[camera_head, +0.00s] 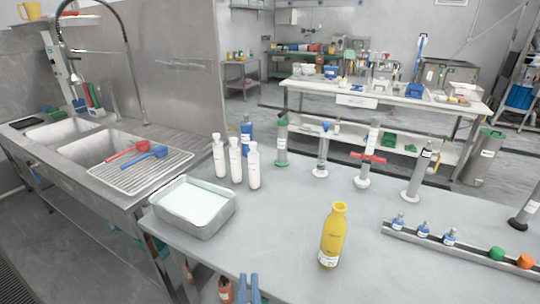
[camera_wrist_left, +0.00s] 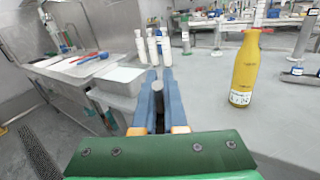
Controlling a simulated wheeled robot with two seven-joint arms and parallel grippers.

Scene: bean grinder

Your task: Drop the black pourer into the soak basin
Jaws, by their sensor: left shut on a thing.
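The soak basin (camera_head: 209,224) is a rectangular metal tray of pale liquid at the left corner of the near table; it also shows in the left wrist view (camera_wrist_left: 113,98). My left gripper (camera_head: 248,287) is at the bottom of the head view, to the right of the basin and nearer to me. In the left wrist view its blue fingers (camera_wrist_left: 158,82) are shut on a small dark piece with a grey rounded top, which looks like the black pourer (camera_wrist_left: 158,108). Much of it is hidden between the fingers. My right gripper is not in view.
A yellow bottle (camera_head: 332,238) stands upright on the table to the right of my left gripper. White bottles (camera_head: 235,160) stand behind the basin. A sink with a drainboard (camera_head: 118,172) is at the left. A rail with small bottles (camera_head: 422,230) lies at the right.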

